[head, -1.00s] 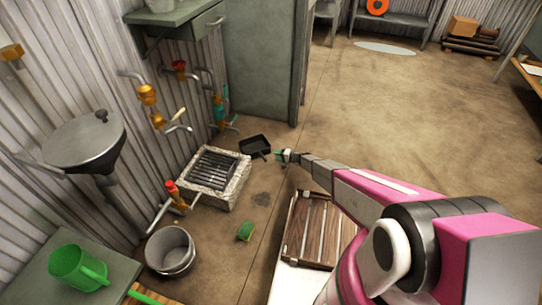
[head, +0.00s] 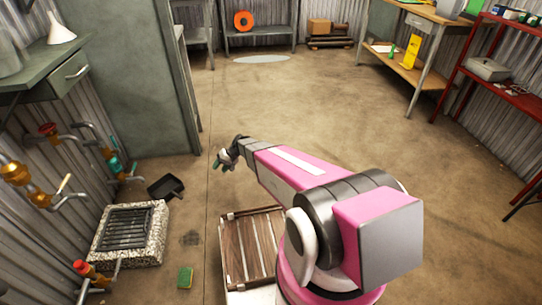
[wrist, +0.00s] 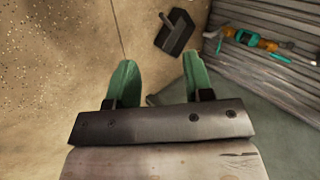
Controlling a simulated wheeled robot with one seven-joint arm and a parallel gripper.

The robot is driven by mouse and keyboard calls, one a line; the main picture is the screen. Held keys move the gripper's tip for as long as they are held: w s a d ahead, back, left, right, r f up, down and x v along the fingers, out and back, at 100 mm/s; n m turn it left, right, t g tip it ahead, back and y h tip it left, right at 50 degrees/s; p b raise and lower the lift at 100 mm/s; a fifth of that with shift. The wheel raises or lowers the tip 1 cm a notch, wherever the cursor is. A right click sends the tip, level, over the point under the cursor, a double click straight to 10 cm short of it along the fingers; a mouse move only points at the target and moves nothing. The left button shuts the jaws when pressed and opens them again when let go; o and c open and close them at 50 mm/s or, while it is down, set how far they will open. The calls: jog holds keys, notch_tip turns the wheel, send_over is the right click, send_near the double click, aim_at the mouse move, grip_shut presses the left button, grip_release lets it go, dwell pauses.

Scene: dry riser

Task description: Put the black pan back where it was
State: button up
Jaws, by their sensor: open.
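The black pan (head: 166,187) lies on the concrete floor beside the stone-rimmed drain block, near the corner of the grey-green cabinet. In the wrist view the black pan (wrist: 176,33) shows beyond the fingertips, its short handle pointing up and left. My gripper (head: 219,160) is held out above the floor, to the right of the pan and apart from it. In the wrist view my gripper (wrist: 158,68) has its two green fingers spread with nothing between them.
The grated drain block (head: 157,240) stands left, with pipes and valves (head: 40,190) along the wall. A green sponge (head: 185,277) lies on the floor. A wooden slatted crate (head: 236,265) is close to my base. The floor (head: 300,105) ahead is open.

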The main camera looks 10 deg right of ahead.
jog(key=s+d+r+m+h, duration=0.1)
jog(key=s+d+r+h, duration=0.7)
jog(key=s+d+r, duration=1.1)
jog(key=d+r, duration=0.1)
jog(key=d, duration=0.2)
jog(key=shift+r+t+h, duration=0.3)
jog(key=shift+t, duration=0.1)
jog(key=shift+c, duration=0.3)
